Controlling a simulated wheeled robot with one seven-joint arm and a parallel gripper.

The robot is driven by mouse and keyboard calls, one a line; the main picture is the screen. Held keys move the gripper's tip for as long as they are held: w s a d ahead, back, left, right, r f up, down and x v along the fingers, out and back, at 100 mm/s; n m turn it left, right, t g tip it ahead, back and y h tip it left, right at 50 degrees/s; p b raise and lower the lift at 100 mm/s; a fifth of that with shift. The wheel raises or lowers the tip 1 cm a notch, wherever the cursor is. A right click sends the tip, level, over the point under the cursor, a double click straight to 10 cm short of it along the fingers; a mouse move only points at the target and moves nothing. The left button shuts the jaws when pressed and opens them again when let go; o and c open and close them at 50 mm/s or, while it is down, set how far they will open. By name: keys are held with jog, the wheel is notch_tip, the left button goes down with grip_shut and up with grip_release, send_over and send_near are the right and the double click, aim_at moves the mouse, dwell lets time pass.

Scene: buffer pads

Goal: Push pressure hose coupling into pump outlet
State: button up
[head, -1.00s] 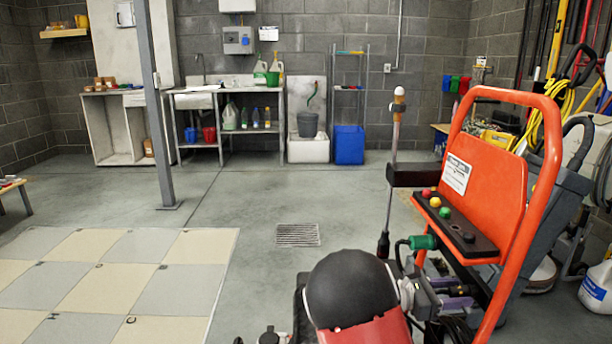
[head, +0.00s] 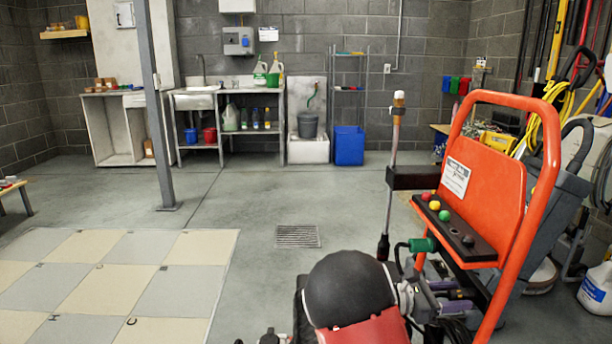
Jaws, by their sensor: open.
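The pressure washer (head: 520,190), with an orange frame, stands at the right. I cannot make out the pump outlet. My arm, with a black rounded joint and a red link, fills the bottom middle.
A lance (head: 390,180) stands upright left of the orange panel. A checkered mat (head: 130,270) covers the floor at left. A grey post (head: 160,120) stands behind it. A floor drain (head: 297,236) lies in clear floor. A white jug (head: 597,287) stands at far right.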

aim_at(449, 295)
dwell(0.3)
grip_shut()
jog(key=shift+a, duration=0.15)
jog(key=shift+s+a+p, duration=0.1)
jog(key=shift+a+p, duration=1)
jog(key=shift+a, duration=1.9)
